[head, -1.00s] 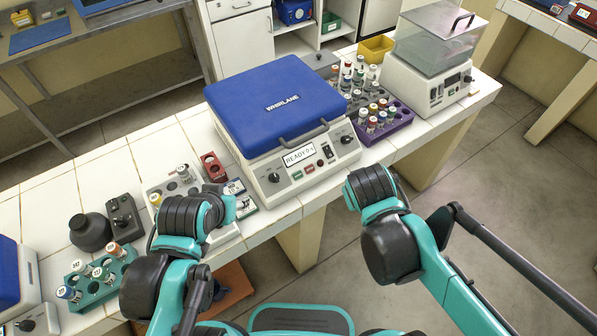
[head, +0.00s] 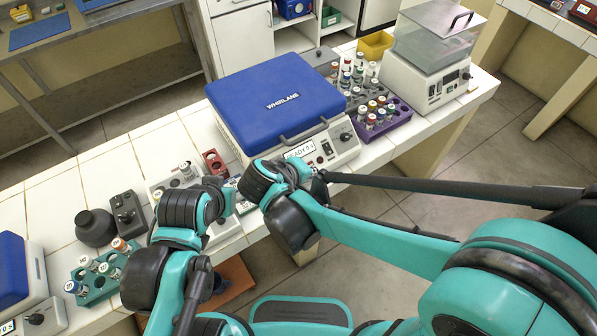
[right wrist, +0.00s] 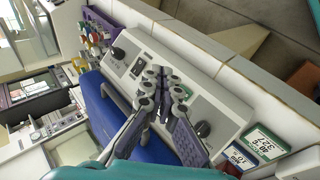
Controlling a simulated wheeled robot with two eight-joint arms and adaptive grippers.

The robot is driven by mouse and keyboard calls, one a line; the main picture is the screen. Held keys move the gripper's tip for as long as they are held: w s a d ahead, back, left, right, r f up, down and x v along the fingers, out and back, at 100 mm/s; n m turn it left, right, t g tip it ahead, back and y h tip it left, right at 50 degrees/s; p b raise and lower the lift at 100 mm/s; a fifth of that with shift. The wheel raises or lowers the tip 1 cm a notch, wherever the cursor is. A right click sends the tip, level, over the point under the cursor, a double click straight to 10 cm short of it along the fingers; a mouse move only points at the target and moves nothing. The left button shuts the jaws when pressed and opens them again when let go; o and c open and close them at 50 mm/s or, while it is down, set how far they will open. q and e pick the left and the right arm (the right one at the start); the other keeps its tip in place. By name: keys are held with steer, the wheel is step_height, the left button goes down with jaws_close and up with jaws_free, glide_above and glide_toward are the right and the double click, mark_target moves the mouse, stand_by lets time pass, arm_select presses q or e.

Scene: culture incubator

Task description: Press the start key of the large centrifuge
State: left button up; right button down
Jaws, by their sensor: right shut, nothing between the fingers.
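The large centrifuge (head: 330,145) has a cream body and a closed blue lid (head: 275,100) marked WHIRLANE. Its front panel holds a display (head: 299,150) reading partly as READY, a rocker switch (head: 327,148) and knobs. My right wrist covers the lower left of the panel in the head view, so the keys are hidden there. The fingers hide the key area; contact cannot be told.
A purple rack (head: 392,125) with vials stands right of the centrifuge, beside a clear-lidded device (head: 430,75). A red block (head: 214,162) lies to the left.

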steer(key=w+a+f+b, duration=0.3)
steer(key=w+f+b, duration=0.1)
steer(key=f+b, duration=0.1)
steer(key=shift+w+f+b, duration=0.2)
steer(key=shift+f+b, duration=0.1)
steer(key=shift+f, duration=0.4)
steer(key=shift+a+f, duration=0.1)
stand_by(0.9)
steer(key=shift+w+a+f, duration=0.15)
steer(key=shift+w+f, duration=0.05)
steer(key=shift+f, duration=0.05)
